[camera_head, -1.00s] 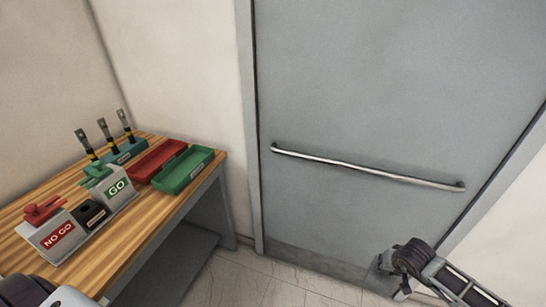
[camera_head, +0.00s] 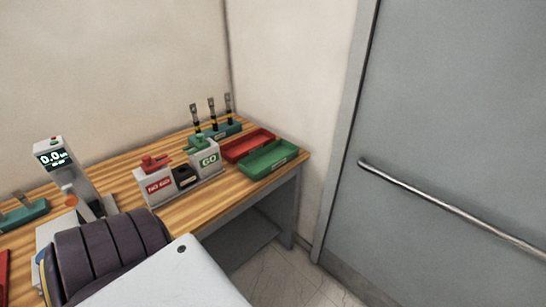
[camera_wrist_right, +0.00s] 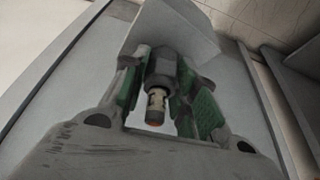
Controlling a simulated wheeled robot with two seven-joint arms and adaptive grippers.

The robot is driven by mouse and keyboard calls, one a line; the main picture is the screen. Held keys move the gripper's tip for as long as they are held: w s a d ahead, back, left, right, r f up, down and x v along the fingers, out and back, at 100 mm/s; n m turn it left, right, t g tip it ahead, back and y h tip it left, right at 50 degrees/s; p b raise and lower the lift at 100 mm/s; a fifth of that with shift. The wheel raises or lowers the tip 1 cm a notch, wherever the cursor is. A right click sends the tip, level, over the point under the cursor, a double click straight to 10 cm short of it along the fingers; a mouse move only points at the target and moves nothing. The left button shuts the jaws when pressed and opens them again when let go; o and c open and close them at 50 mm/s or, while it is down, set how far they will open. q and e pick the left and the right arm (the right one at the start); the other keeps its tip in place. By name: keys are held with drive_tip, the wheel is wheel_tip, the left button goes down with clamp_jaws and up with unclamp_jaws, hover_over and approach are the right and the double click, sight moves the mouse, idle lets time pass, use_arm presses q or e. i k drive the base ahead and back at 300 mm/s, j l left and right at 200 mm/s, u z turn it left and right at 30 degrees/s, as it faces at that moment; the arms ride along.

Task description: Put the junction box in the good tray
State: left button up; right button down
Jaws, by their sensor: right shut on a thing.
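A green tray (camera_head: 283,157) lies at the right end of the wooden bench in the head view; its label is too small to read. It looks empty. My right gripper (camera_wrist_right: 158,82) shows in the right wrist view, shut on a pale grey part with a dark fitting (camera_wrist_right: 161,66) between the green finger pads. I take this part for the junction box (camera_wrist_right: 172,30); its far side is hidden. The right gripper does not show in the head view. My left gripper is in neither current view.
A red tray (camera_head: 262,137) sits behind the green one. NO GO (camera_head: 156,184) and GO (camera_head: 205,158) gauge blocks, a rack of upright tools (camera_head: 216,131) and a display stand (camera_head: 70,170) occupy the bench (camera_head: 120,172). A grey door (camera_head: 450,120) stands right.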

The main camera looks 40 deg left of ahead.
sight(274, 158)
drive_tip(key=u, duration=2.2)
